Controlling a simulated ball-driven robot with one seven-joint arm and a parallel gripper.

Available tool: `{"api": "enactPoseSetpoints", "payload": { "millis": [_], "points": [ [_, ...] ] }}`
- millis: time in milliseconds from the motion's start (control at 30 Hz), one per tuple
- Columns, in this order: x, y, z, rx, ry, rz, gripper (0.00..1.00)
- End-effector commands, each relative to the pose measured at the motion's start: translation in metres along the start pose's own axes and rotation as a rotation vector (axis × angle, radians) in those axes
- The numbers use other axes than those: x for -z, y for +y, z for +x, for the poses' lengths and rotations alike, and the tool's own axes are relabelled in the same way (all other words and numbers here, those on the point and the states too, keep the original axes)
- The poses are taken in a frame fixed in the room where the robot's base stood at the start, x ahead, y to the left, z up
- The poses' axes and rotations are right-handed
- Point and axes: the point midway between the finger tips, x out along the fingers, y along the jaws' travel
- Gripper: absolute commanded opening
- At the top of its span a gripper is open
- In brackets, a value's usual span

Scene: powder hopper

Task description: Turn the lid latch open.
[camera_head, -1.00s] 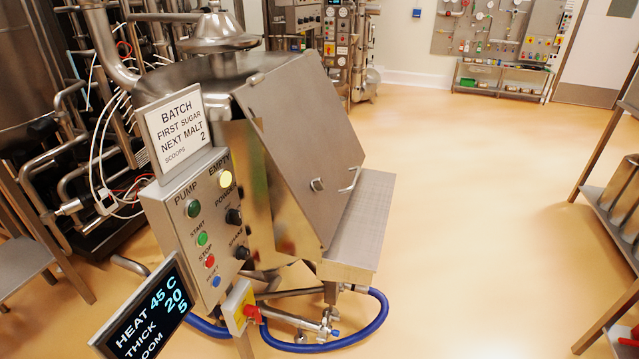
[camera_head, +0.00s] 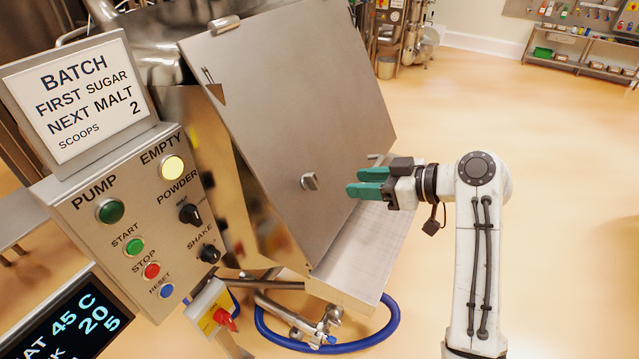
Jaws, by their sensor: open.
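The hopper lid (camera_head: 290,100) is a large sloping steel plate and lies shut over the hopper. The lid latch (camera_head: 310,181) is a small metal knob low in the middle of the lid. My gripper (camera_head: 350,182) has green fingers, one above the other, pointing left toward the latch. The fingers are apart with nothing between them. The tips are a short way right of the latch in the picture; I cannot tell how far they are from the lid's face. The lid's handle shows only in part behind my gripper.
A control panel (camera_head: 125,215) with buttons and knobs stands at the left, with a batch sign (camera_head: 80,97) above it and a dark display (camera_head: 65,325) below. A steel shelf (camera_head: 365,250) juts out under the lid. A blue hose (camera_head: 385,325) loops below. The floor at right is clear.

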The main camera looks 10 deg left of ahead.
Motion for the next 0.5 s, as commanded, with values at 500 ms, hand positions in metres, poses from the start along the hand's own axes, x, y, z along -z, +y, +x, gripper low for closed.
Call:
{"api": "enactPoseSetpoints", "payload": {
  "millis": [500],
  "points": [
    [0.008, 0.000, 0.074, 0.008, 0.011, -0.011, 0.43]
  ]
}}
